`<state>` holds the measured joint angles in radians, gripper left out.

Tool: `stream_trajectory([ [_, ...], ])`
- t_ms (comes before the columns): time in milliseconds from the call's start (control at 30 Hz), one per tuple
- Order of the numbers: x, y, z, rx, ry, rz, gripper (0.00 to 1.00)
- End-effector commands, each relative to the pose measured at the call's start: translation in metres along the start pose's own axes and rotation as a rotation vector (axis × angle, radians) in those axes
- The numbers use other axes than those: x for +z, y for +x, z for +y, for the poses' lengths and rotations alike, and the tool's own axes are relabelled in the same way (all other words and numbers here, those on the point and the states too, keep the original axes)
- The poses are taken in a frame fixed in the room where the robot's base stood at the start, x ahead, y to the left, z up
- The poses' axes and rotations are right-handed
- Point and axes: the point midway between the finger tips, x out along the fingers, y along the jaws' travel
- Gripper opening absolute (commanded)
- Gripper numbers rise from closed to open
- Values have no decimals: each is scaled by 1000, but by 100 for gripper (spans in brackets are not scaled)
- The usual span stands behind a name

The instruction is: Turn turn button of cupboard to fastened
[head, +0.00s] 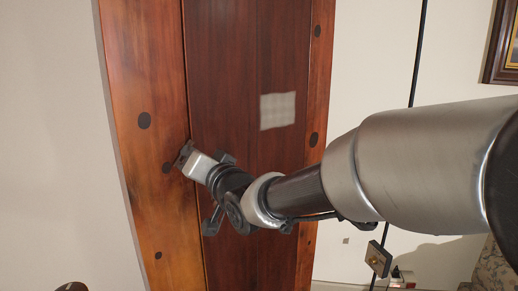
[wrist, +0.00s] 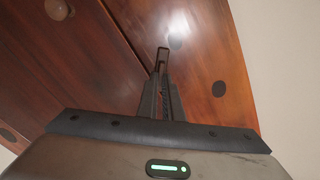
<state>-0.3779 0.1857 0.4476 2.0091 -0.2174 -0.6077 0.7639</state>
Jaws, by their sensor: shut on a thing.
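The cupboard (head: 225,70) is tall reddish-brown wood, with a lighter frame board (head: 150,90) on its left and a dark inner panel. My gripper (head: 183,156) reaches from the right to the seam between the board and the panel. The wrist view shows the wood (wrist: 210,60) close in front. There, the two dark fingers of my gripper (wrist: 164,75) are close together at the seam, shut on the turn button. The button is mostly hidden by the fingers, so its angle cannot be told.
Round dark plugs (head: 144,120) dot the frame boards. A pale square patch (head: 278,110) is on the panel. A picture frame (head: 502,42) hangs at the upper right. A small dark-framed object (head: 378,259) stands lower right. Plain wall lies left.

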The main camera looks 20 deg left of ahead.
Motion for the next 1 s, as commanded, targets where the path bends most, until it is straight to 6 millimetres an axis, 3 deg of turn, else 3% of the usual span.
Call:
stream_trajectory([
  [600,0,0,5,3,579,-1,0],
  [1000,3,0,7,2,840,0,0],
])
